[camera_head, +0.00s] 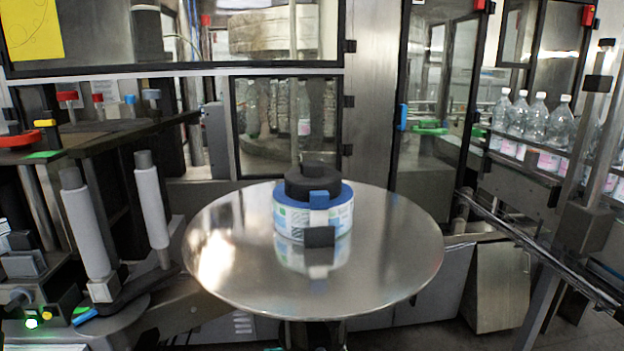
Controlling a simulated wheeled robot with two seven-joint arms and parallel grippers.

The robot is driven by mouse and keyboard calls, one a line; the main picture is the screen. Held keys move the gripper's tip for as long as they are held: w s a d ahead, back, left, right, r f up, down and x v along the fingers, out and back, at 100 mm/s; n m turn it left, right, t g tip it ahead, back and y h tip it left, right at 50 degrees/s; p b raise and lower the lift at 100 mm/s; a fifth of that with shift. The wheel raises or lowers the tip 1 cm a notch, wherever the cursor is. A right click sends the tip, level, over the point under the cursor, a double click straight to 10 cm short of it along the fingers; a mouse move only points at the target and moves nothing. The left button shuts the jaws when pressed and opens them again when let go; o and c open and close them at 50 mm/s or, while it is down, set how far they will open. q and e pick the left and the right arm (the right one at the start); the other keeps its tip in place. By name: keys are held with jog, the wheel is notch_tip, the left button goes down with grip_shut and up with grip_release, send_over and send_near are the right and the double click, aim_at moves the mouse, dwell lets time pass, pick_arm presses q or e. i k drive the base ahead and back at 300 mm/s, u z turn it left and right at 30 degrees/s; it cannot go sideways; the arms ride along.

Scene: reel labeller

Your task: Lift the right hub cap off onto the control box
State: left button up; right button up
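A black round hub cap (308,186) with a raised knob sits on top of a blue-rimmed label reel (338,217). The reel lies on a round shiny metal disc (390,260) in the middle of the view. A small blue block and a dark block show on the near side of the reel. At the lower left is what looks like the control box (48,318), with a lit green light and yellow buttons. Neither of my grippers is in view.
Two white rollers (84,220) (152,205) stand upright left of the disc. Glass machine doors (430,100) close off the back. Clear bottles (540,125) line a conveyor at the right, with a metal rail (530,245) below. Most of the disc around the reel is bare.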

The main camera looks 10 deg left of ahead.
aim_at(311, 174)
jog(key=u, duration=1.1)
jog(key=i, duration=0.85)
jog(key=z, duration=0.7)
